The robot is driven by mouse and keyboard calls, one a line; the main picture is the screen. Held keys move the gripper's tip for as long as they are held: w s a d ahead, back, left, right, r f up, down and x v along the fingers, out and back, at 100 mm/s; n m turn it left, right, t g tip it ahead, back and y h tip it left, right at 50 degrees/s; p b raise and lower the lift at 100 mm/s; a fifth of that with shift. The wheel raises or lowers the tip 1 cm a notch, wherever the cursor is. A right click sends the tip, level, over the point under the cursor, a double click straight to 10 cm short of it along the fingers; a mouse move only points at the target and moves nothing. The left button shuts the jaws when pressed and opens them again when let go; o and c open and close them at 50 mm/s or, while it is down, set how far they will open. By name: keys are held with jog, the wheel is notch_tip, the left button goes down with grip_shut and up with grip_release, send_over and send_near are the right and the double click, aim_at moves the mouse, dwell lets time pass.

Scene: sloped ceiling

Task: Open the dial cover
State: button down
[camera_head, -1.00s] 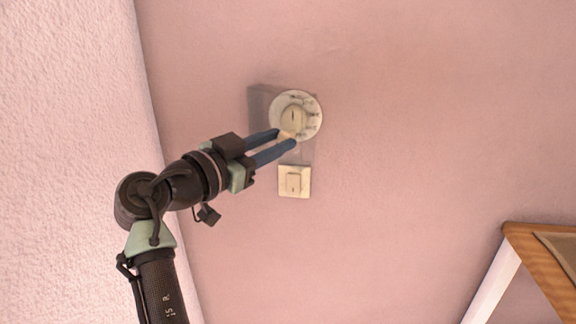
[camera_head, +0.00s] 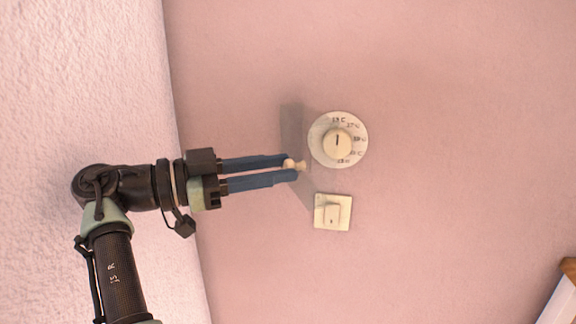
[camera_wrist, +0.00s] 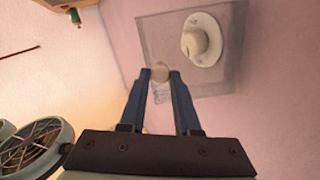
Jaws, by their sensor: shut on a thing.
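The round white dial (camera_head: 318,152) with its raised knob is on the pink wall; it also shows in the wrist view (camera_wrist: 213,57). A see-through square cover (camera_wrist: 151,32) shows around the dial in the wrist view. In the head view I cannot make out its edges clearly, only a grey patch left of the dial. My gripper (camera_head: 294,172) is shut on the cover's small pale round handle (camera_head: 301,166), left of and slightly below the dial. In the wrist view the handle (camera_wrist: 160,72) sits between the two blue fingertips. The cover's exact angle is hard to tell.
A square white switch (camera_head: 332,212) is on the wall below the dial. A pale textured wall surface (camera_head: 80,90) runs along the left, behind my arm. A wood-edged frame (camera_head: 567,285) shows at the lower right. The wall right of the dial is clear.

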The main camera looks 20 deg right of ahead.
dwell(0.3)
jog(key=c, duration=0.6)
grip_release()
notch_tip(320, 180, up, 10)
jog(key=shift+p, duration=1.25)
